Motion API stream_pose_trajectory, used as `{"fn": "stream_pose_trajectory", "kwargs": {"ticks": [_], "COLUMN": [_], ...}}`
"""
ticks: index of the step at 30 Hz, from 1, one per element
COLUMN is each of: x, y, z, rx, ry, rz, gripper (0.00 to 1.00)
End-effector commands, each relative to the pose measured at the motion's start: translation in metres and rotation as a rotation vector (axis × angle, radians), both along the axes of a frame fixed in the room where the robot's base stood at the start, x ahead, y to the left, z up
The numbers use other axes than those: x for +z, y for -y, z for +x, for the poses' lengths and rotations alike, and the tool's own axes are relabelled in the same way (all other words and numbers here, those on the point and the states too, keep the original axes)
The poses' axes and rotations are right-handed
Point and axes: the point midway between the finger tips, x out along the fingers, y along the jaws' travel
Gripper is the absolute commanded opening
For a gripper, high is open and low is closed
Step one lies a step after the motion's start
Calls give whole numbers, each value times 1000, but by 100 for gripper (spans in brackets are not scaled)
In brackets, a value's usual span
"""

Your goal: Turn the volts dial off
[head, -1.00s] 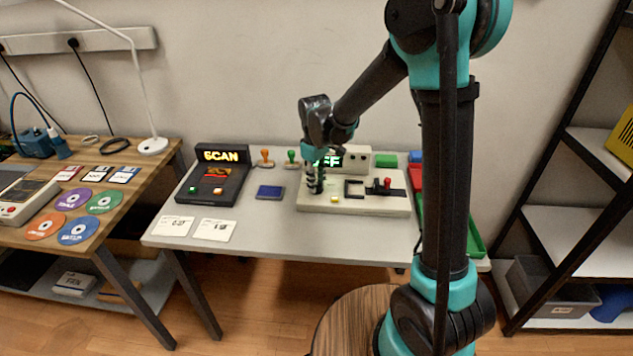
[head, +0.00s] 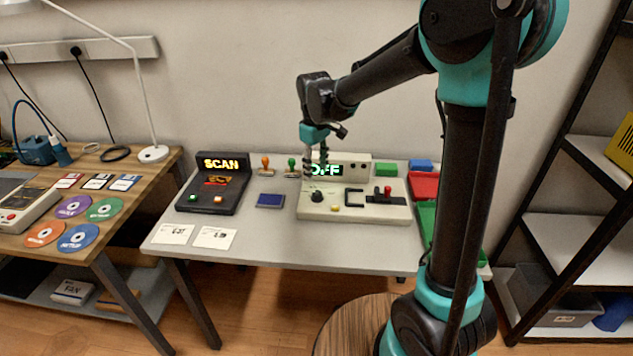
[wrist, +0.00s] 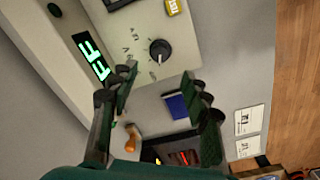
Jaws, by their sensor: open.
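The volts dial is a dark round knob (head: 317,196) with a pale pointer line, on the left of a beige console (head: 380,213). It also shows in the wrist view (wrist: 159,50), with partly legible lettering beside it.
The console also carries a yellow button (head: 334,208), a black bracket and a red-knobbed lever (head: 388,190). Left of it are a dark blue pad (head: 270,200), two stamps and a black SCAN unit (head: 212,185). Red and green trays (head: 424,186) stand at the right.

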Motion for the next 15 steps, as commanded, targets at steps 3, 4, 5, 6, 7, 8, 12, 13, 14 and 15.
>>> {"fn": "stream_pose_trajectory", "kwargs": {"ticks": [3,4,5,6,7,8,12,13,14,15], "x": [18,22,25,28,30,32,36,36,36,36], "y": [0,0,0,0,0,-1,-1,-1,-1,-1], "z": [-1,-1,-1,-1,-1,-1,-1,-1,-1,-1], "rx": [0,0,0,0,0,0,0,0,0,0], "ry": [0,0,0,0,0,0,0,0,0,0], "rz": [0,0,0,0,0,0,0,0,0,0], "gripper": [48,48,48,48,48,48,48,48,48,48]}}
